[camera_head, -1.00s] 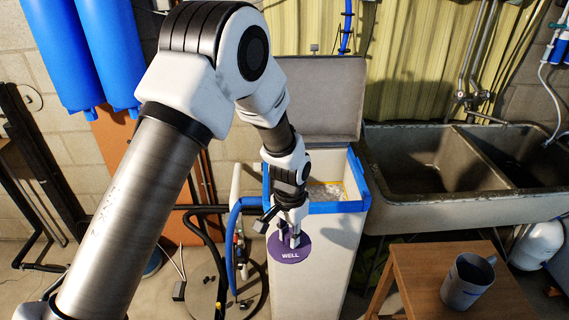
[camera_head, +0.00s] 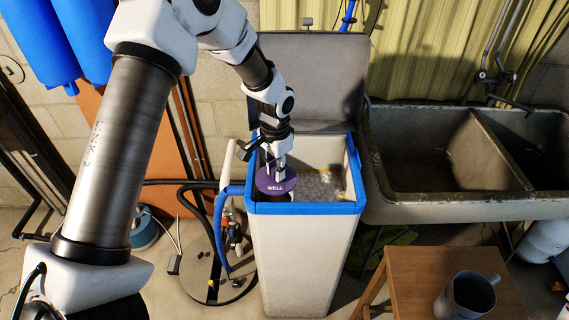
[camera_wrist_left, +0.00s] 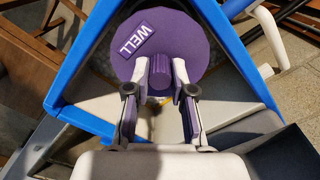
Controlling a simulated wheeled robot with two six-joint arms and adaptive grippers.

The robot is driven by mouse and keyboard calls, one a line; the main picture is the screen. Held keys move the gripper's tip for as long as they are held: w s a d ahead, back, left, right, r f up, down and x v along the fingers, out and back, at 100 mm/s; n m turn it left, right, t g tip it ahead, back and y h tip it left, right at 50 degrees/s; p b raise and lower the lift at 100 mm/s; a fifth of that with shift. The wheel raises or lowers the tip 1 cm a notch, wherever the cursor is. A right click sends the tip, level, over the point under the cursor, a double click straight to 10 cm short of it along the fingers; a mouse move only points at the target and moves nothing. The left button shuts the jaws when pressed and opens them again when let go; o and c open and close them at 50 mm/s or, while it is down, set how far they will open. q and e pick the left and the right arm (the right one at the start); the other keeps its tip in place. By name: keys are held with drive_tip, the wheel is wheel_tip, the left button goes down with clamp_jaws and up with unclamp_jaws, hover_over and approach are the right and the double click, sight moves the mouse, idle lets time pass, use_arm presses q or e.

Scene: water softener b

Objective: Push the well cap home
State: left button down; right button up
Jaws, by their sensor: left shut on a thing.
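The purple well cap (camera_head: 275,187), a round disc with a "WELL" label, is held over the front left part of the softener cabinet's open top. My left gripper (camera_head: 280,172) is shut on the cap's knob. In the left wrist view the cap (camera_wrist_left: 185,30) fills the upper middle, and the fingers of my gripper (camera_wrist_left: 160,92) pinch its ribbed knob from both sides. The well's opening is hidden; I cannot tell whether the cap touches anything below. My right gripper is not in view.
The tall white cabinet (camera_head: 300,260) has a blue rim (camera_head: 310,208) and a raised grey lid (camera_head: 315,80). Pale salt (camera_head: 320,186) lies inside. A concrete sink (camera_head: 440,150) stands to the right. A wooden stool (camera_head: 410,290) holds a mug (camera_head: 466,298).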

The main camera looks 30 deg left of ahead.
sight(274, 180)
use_arm(q)
drive_tip(key=shift+s+r, duration=0.4)
drive_tip(key=shift+s, duration=0.25)
drive_tip(key=shift+w+f+p, duration=0.15)
drive_tip(key=shift+w+p, duration=0.25)
drive_tip(key=shift+f, duration=0.35)
wheel_tip(274, 180, down, 3)
drive_tip(key=shift+s+f+b, duration=0.15)
drive_tip(key=shift+f+b, duration=0.05)
drive_tip(key=shift+b, duration=0.75)
drive_tip(key=shift+f, duration=0.25)
drive_tip(key=shift+s+r, duration=0.1)
drive_tip(key=shift+r, duration=0.15)
drive_tip(key=shift+f+p, duration=0.15)
drive_tip(key=shift+p, duration=0.15)
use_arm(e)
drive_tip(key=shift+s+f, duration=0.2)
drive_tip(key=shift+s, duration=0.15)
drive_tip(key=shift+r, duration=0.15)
